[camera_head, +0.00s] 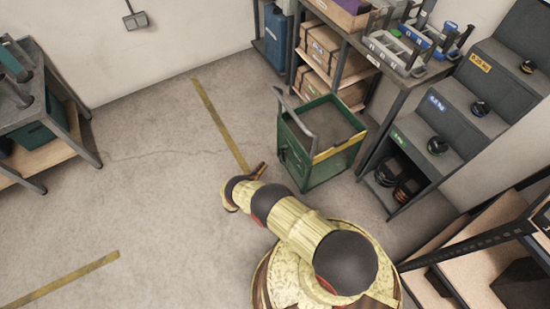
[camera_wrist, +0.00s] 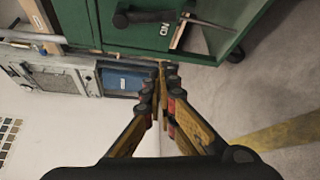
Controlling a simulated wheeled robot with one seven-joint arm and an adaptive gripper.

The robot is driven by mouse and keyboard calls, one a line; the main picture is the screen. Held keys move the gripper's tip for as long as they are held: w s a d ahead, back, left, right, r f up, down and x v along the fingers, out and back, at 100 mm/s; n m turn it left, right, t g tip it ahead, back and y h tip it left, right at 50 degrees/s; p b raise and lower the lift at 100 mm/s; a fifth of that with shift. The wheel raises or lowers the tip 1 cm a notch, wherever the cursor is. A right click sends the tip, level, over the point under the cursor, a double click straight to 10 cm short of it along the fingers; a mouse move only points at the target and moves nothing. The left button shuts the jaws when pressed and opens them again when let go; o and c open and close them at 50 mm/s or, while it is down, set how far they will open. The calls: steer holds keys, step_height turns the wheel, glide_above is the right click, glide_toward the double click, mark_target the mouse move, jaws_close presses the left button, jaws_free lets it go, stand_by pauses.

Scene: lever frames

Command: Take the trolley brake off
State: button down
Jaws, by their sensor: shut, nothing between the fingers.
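The green trolley (camera_head: 343,163) stands on the floor in the middle right of the head view, with a yellow strip on its near rim and a grey push handle (camera_head: 293,117) on its left. Its green side panel fills the top of the wrist view (camera_wrist: 115,42). A dark lever (camera_wrist: 145,17) with a round end lies across that panel, beside small white lettering. My gripper (camera_wrist: 162,75) is shut and empty, its fingertips just below the panel in the picture and apart from the lever. In the head view my gripper (camera_head: 263,167) is left of the trolley.
A workbench with shelves and boxes (camera_head: 325,45) stands behind the trolley, and grey stepped blocks (camera_head: 440,120) are to its right. A table (camera_head: 45,120) stands at the far left. The floor (camera_head: 140,170) left of my arm is clear, with yellow lines.

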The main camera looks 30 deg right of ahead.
mark_target(283, 155)
steer(key=w+d+b, duration=0.1)
steer(key=d+b, duration=0.2)
steer(key=d, duration=0.6)
steer(key=shift+w+d, duration=0.2)
stand_by(0.3)
stand_by(0.3)
